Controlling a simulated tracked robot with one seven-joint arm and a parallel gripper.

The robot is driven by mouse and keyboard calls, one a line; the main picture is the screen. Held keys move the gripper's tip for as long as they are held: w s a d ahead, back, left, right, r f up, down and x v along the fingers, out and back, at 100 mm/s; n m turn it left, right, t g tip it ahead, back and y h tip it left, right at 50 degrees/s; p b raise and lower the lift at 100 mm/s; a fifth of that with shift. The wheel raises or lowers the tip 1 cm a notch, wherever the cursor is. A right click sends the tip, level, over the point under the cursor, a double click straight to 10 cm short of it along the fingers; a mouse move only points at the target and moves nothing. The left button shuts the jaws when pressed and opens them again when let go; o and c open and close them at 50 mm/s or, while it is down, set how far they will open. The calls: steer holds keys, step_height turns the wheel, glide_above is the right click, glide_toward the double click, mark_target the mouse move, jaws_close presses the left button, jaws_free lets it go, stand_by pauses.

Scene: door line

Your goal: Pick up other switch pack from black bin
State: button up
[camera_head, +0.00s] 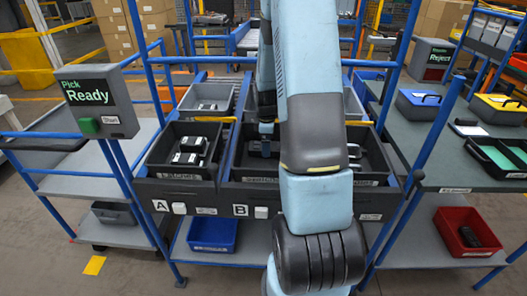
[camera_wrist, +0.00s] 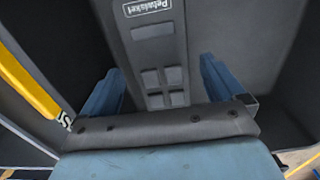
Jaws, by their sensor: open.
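In the wrist view a dark grey switch pack (camera_wrist: 158,55) with a printed label and several square buttons lies in the black bin (camera_wrist: 245,40). My gripper (camera_wrist: 161,64) is open, with one blue finger on each side of the pack. I cannot tell whether the fingers touch it. In the head view my arm reaches down into the black bin (camera_head: 238,170) marked B. My arm hides much of that bin, including part of its front label, and most of my gripper.
Blue rack posts stand close on both sides. A "Pick Ready" sign box (camera_head: 97,100) is at the left. Blue and yellow boxes (camera_head: 497,108) stand on the right bench. A red bin (camera_head: 468,232) is below.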

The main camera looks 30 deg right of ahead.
steer(key=shift+w+f, duration=0.1)
steer(key=shift+f, duration=1)
steer(key=shift+c, duration=0.2)
steer(key=c, duration=1.1)
steer(key=shift+r, duration=0.15)
